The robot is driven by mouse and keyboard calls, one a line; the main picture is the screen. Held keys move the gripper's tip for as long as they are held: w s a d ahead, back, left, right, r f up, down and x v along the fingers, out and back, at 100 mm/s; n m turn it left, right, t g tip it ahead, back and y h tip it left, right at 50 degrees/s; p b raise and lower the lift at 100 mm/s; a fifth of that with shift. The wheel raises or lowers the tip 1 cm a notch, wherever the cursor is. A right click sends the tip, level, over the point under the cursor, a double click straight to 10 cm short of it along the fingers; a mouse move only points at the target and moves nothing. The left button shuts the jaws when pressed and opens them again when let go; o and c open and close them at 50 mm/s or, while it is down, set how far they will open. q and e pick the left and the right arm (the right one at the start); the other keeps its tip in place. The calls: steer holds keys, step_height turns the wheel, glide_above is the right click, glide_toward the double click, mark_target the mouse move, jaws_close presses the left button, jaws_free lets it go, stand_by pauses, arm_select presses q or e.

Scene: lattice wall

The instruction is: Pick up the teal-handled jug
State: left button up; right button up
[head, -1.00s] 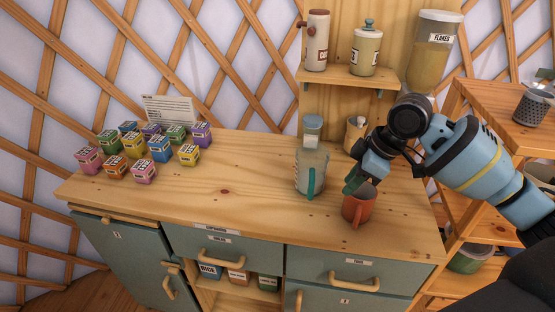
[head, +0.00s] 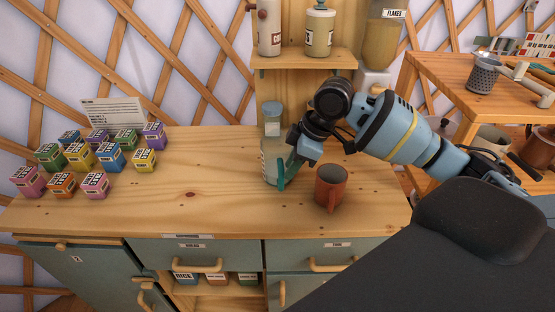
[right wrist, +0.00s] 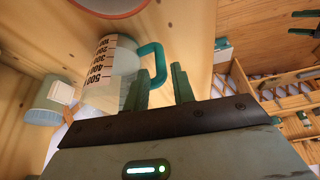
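The clear jug (head: 268,163) with a teal handle (head: 281,177) stands upright on the wooden counter, partly hidden behind my right gripper. In the right wrist view the jug (right wrist: 113,68) shows dark measuring marks, and its handle (right wrist: 158,60) points toward my fingers. My right gripper (head: 287,167) is at the handle side of the jug. In the right wrist view its two fingers (right wrist: 163,82) are apart, with the handle's end close to or between their tips; contact cannot be told. My left gripper is not recognisable in either view.
A terracotta mug (head: 330,188) stands close right of the jug. A lidded jar (head: 272,118) stands behind it. Several colored boxes (head: 80,157) and a card (head: 113,112) fill the counter's left. A shelf (head: 300,62) hangs above. The middle-left counter is clear.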

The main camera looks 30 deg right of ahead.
steer(key=shift+x, duration=2.6)
steer(key=shift+r, duration=0.1)
jaws_close()
